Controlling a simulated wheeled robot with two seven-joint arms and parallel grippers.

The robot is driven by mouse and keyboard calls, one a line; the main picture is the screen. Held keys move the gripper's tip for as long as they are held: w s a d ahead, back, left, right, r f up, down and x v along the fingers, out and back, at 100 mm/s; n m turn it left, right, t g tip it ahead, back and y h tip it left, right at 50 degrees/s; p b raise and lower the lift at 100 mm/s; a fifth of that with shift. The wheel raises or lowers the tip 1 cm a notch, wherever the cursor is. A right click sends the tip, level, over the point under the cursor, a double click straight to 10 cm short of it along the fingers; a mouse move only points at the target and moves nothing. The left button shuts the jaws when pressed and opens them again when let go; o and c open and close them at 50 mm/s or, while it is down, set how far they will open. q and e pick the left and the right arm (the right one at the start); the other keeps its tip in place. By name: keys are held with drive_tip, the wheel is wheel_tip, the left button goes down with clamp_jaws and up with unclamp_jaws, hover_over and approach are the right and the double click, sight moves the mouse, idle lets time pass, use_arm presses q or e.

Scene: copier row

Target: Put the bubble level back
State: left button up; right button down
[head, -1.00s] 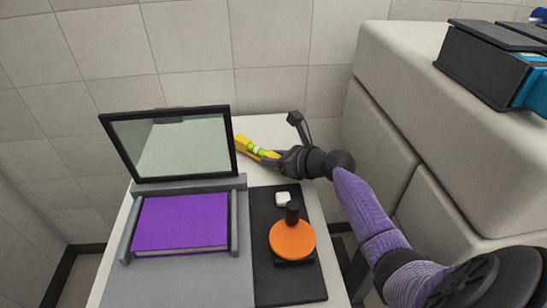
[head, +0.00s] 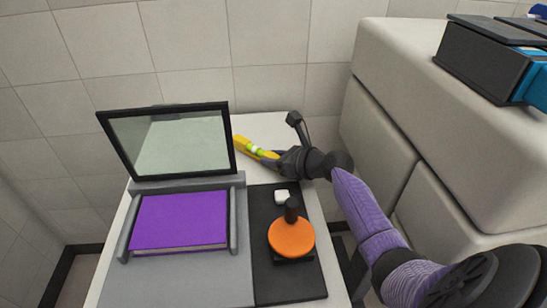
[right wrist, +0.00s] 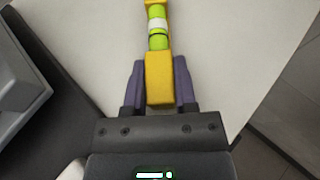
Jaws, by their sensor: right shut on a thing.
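The bubble level is a yellow bar (head: 244,142) with a green vial, at the back of the white table, right of the scanner lid in the head view. In the right wrist view the level (right wrist: 158,78) points straight away from my gripper, its near end between the fingers. My right gripper (head: 272,158) is shut on that end; its purple fingers (right wrist: 159,85) flank it on both sides. The level is over the white surface; I cannot tell whether it touches it. My left gripper is not in view.
A scanner with a raised glass lid (head: 170,145) holds a purple book (head: 180,221). A beige cabinet (head: 440,130) stands at right.

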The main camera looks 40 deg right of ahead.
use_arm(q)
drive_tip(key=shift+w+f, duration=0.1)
use_arm(e)
drive_tip(key=shift+s+f, duration=0.1)
drive_tip(key=shift+f, duration=0.3)
